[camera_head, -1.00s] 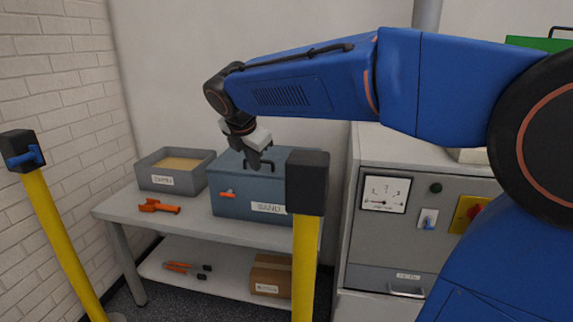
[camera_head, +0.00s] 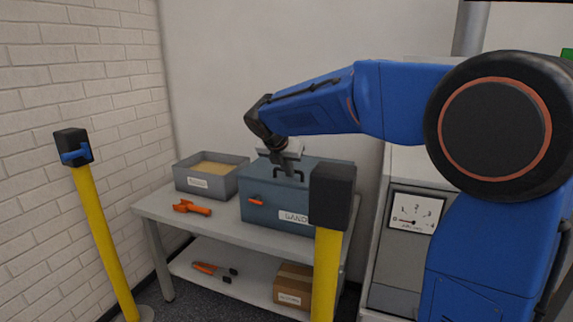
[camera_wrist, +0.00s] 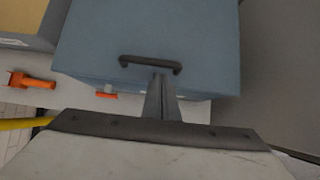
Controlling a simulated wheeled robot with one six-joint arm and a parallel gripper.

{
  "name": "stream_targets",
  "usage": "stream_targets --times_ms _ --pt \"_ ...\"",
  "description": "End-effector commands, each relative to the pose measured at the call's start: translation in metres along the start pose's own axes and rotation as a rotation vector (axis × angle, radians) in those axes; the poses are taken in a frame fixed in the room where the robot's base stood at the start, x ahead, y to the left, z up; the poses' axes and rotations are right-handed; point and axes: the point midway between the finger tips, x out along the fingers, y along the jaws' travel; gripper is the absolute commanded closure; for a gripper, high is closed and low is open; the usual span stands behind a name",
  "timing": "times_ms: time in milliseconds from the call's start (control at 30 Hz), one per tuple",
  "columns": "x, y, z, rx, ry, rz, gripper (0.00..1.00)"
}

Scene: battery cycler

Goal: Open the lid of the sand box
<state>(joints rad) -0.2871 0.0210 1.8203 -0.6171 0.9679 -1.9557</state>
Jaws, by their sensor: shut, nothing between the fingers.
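The sand box (camera_head: 271,214) is a blue-grey box with a white label, standing on the grey table. Its lid (camera_wrist: 200,35) is shut and carries a dark bar handle (camera_wrist: 150,65). An orange latch (camera_head: 254,202) sits on the box's front; it also shows in the wrist view (camera_wrist: 106,95). My gripper (camera_head: 291,172) is over the lid, close to the handle. In the wrist view my gripper's fingers (camera_wrist: 160,80) are together, with the tips just at the handle's near side. I cannot tell whether they touch it. Nothing is held.
An open grey tray of sand-coloured material (camera_head: 212,188) stands left of the box. An orange tool (camera_head: 192,207) lies on the table (camera_head: 222,229). Yellow posts (camera_head: 104,240) (camera_head: 325,275) with dark heads stand in front. A grey cabinet with a gauge (camera_head: 415,212) is at right.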

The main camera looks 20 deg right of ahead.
Motion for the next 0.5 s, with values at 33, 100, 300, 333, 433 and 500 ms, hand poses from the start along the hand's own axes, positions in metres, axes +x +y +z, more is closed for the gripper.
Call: stream_targets --times_ms 33,100,300,333,433,500 --pt "0.007 -0.001 0.000 0.000 0.001 -0.002 1.00" --pt "0.014 -0.001 0.000 0.001 0.001 -0.003 1.00" --pt "0.023 0.000 0.000 0.001 0.000 -0.001 1.00" --pt "0.023 0.000 0.000 0.001 0.000 -0.001 1.00" --pt "0.024 0.000 0.000 0.001 0.000 -0.001 1.00" --pt "0.023 0.000 0.000 0.001 0.000 0.000 1.00"
